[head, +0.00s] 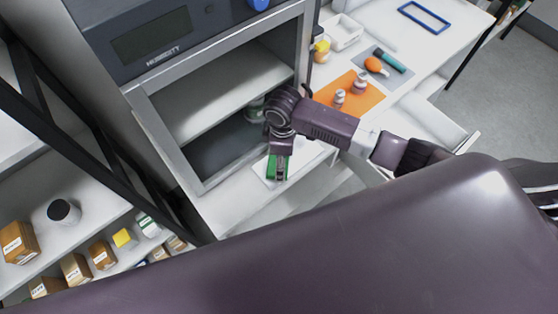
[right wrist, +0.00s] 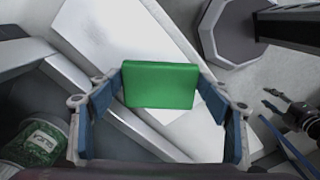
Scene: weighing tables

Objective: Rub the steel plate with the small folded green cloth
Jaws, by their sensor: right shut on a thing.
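My right gripper (head: 278,172) reaches in from the right and is shut on the small folded green cloth (right wrist: 160,86). The cloth sits between the blue-padded fingers in the right wrist view. The pale, shiny steel plate (right wrist: 105,45) lies below the cloth, extending past it on both sides. In the head view the plate (head: 301,158) is partly hidden by the gripper and arm. I cannot tell whether the cloth touches the plate. My left gripper (right wrist: 281,108) shows small at the right of the right wrist view, its fingers apart and empty.
An open humidity cabinet (head: 225,100) stands left of the plate, with a green-filled jar (right wrist: 36,143) inside. An orange mat (head: 362,103) with small bottles lies on the table behind my right forearm. Shelves with brown boxes (head: 18,242) are at left.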

